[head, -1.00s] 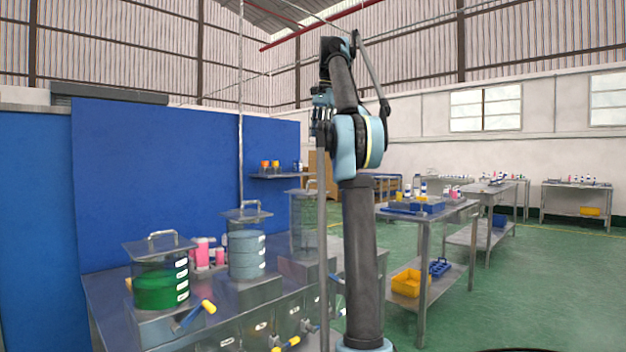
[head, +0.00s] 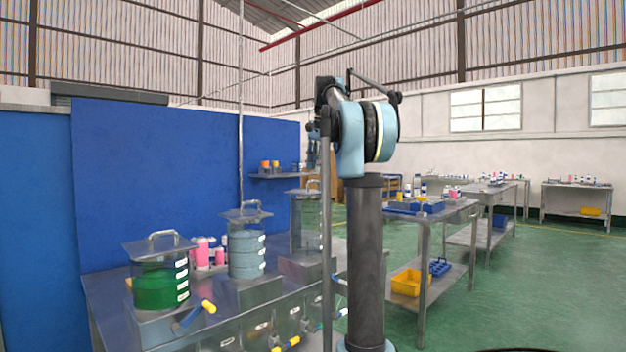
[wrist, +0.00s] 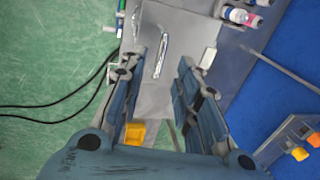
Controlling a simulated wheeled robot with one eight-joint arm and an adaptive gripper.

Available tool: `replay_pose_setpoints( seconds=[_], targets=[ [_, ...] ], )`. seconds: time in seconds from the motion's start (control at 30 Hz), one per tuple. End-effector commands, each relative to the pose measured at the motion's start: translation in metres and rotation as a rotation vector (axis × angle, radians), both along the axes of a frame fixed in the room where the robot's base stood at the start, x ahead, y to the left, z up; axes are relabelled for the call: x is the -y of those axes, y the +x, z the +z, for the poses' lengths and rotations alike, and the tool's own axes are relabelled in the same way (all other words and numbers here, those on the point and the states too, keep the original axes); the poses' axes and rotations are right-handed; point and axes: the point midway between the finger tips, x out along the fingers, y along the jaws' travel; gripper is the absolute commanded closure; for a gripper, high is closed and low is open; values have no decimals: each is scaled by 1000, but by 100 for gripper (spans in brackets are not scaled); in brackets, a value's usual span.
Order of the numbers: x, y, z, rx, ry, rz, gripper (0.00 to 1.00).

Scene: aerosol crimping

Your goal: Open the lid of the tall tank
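The tall tank (head: 304,228) is clear and narrow and stands at the right end of the row of tanks in the head view. A flat lid with a raised metal handle (head: 313,184) lies on it. In the wrist view, my gripper (wrist: 163,62) is open, its two fingers apart. The bright handle bar (wrist: 160,56) on the grey lid (wrist: 170,92) shows between them, seen from above. The gripper is above the lid; contact cannot be seen.
A green-filled tank (head: 160,286) and a blue-grey tank (head: 246,252) stand to the left, both lidded. Pink bottles (head: 202,255) stand between them. A blue panel (head: 170,180) rises behind, with a small shelf (head: 275,177).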

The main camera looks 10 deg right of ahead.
Motion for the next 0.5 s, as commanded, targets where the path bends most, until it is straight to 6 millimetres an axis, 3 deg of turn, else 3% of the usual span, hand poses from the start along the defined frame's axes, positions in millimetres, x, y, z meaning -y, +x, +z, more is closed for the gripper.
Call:
replay_pose_setpoints(
  seconds=[0.2, 0.5],
  targets=[
    [-4, 5, -28, 0, 0, 1, 70],
    [-5, 7, -43, 0, 0, 0, 70]
  ],
)
